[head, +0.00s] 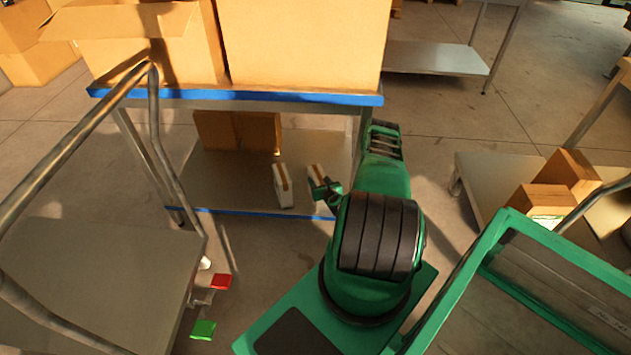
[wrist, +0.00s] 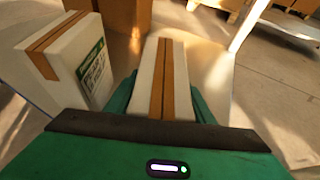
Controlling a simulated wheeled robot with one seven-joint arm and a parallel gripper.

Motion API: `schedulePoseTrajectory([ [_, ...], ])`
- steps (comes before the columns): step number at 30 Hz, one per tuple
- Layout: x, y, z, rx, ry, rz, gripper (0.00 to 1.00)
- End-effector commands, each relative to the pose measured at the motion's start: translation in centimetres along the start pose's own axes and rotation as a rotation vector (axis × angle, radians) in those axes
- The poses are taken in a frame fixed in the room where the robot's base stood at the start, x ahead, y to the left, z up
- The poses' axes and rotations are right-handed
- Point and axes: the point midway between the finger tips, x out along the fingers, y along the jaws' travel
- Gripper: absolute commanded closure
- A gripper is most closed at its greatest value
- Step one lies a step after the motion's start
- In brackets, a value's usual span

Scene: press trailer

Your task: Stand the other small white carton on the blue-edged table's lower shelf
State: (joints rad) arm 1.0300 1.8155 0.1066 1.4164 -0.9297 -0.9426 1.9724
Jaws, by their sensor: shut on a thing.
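The blue-edged table (head: 240,97) stands in the middle of the head view, with its lower shelf (head: 225,180) below. One small white carton with a brown tape strip (head: 283,186) stands upright on that shelf; it also shows at the left of the wrist view (wrist: 75,60). My gripper (head: 326,190) is shut on a second small white carton (head: 316,174), just right of the first and over the shelf. In the wrist view this held carton (wrist: 150,85) sits between the green fingers. Its underside is hidden, so I cannot tell whether it touches the shelf.
Large cartons (head: 300,45) fill the table's top. A grey trolley (head: 90,270) is at the left, near red (head: 221,282) and green (head: 203,329) items on the floor. Shelf space is bare left of the standing carton.

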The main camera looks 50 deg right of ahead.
Motion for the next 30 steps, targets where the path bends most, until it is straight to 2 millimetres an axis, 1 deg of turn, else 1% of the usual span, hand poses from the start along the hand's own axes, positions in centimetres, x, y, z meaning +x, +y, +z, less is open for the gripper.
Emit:
schedulePoseTrajectory([
  [1,0.1,-0.1,0.2,0.001,-0.004,-0.001,1.00],
  [8,0.1,-0.1,0.2,0.002,-0.004,-0.001,1.00],
  [9,0.0,0.0,-0.1,0.001,0.000,0.000,0.49],
  [11,0.0,0.0,-0.1,0.001,0.000,0.000,0.35],
  [12,0.0,0.0,-0.1,0.001,0.000,0.000,0.33],
  [22,-0.1,0.0,0.1,0.000,0.000,0.000,0.33],
  [26,-1.3,0.0,0.0,0.003,0.001,0.000,0.33],
  [30,-3.6,0.0,-0.1,0.003,0.002,0.001,0.33],
])
